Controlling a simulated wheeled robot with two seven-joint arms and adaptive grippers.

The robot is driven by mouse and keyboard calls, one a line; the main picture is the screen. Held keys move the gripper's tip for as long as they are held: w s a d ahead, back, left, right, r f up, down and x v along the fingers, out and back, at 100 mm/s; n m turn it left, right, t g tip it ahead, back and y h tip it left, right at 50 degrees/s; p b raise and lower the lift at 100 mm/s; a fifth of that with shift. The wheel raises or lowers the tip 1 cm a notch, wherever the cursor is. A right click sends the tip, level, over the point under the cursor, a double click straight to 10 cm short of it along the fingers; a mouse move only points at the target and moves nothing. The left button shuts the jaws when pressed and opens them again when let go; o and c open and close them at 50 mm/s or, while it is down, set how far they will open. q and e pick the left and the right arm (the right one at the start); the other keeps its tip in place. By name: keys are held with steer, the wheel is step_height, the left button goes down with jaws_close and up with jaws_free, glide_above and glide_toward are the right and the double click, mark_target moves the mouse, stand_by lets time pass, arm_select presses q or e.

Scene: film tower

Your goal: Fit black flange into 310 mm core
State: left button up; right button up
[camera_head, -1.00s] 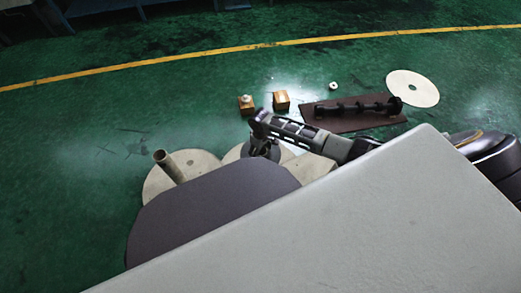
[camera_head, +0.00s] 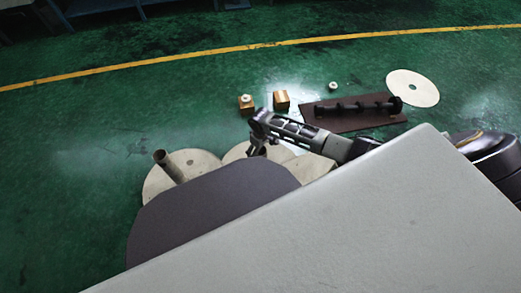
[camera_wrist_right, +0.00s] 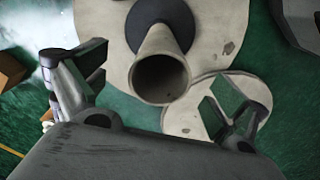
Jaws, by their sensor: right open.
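My right gripper (camera_head: 257,151) is open over the pale discs in the head view. In the right wrist view its fingers (camera_wrist_right: 155,85) are spread wide and grip nothing. A pale hollow core (camera_wrist_right: 160,77) points its open end at the wrist camera. The black flange (camera_wrist_right: 165,20) shows as a dark round piece at the core's far end, over a large pale disc; I cannot tell whether it is fitted. In the head view a leaning hollow tube (camera_head: 166,165) shows at the left; I cannot tell if it is the same core. My left gripper is not in view.
Pale discs (camera_head: 197,158) lie on the green floor near my gripper. Two wooden blocks (camera_head: 281,101) stand beyond. A dark shaft (camera_head: 358,106) lies on a brown mat (camera_head: 335,125), with a pale disc (camera_head: 412,88) behind. The floor at far left is clear.

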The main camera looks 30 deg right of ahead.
steer(key=shift+r, duration=0.1)
step_height(320, 180, up, 12)
stand_by(0.8)
stand_by(0.8)
